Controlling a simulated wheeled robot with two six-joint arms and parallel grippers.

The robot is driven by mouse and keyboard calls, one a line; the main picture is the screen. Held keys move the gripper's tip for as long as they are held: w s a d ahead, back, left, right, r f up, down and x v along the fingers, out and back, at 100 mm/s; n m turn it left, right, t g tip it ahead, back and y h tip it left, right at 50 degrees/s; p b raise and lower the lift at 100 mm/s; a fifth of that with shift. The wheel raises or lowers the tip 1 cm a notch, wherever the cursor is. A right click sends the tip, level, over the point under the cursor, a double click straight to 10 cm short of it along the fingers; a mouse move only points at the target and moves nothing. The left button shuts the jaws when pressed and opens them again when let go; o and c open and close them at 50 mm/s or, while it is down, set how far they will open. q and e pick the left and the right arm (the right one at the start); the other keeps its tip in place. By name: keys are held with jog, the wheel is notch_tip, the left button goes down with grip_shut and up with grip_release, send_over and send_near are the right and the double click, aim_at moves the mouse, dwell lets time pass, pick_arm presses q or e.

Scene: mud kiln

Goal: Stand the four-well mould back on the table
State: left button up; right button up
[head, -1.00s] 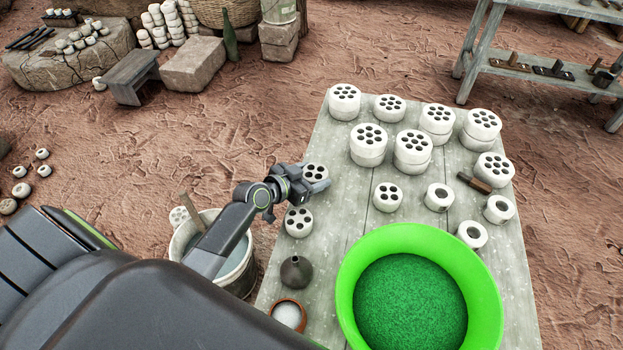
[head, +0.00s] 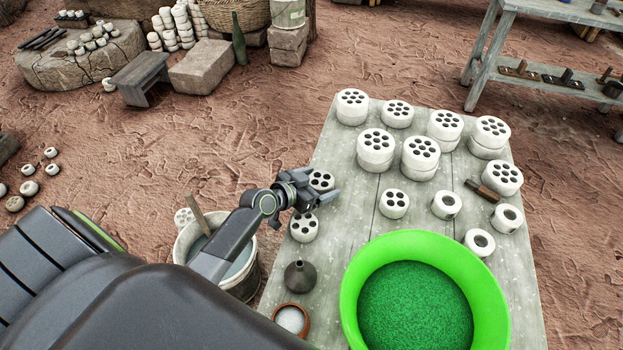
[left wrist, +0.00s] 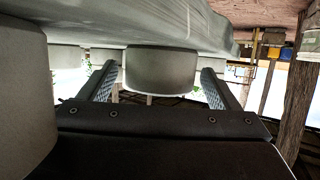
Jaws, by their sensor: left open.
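White round moulds with dark wells stand on the grey table (head: 340,235). A small one near the middle (head: 395,204) looks like the four-well mould; it stands upright. My left gripper (head: 333,194) is open at the table's left side. It partly covers another small mould (head: 321,181), and a further mould (head: 304,227) stands just in front of it. In the left wrist view, which is upside down, a mould (left wrist: 162,70) shows between or beyond the open fingers; I cannot tell which. A second mould (left wrist: 22,100) is close at the left. My right gripper is out of view.
A green basin (head: 493,310), a dark funnel (head: 300,275) and a small bowl (head: 292,319) stand at the table's front. Larger moulds (head: 375,152) fill the back.

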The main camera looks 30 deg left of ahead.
pick_arm(q)
jog(key=shift+r, duration=0.25)
jog(key=v, duration=1.2)
jog(key=shift+f, duration=0.15)
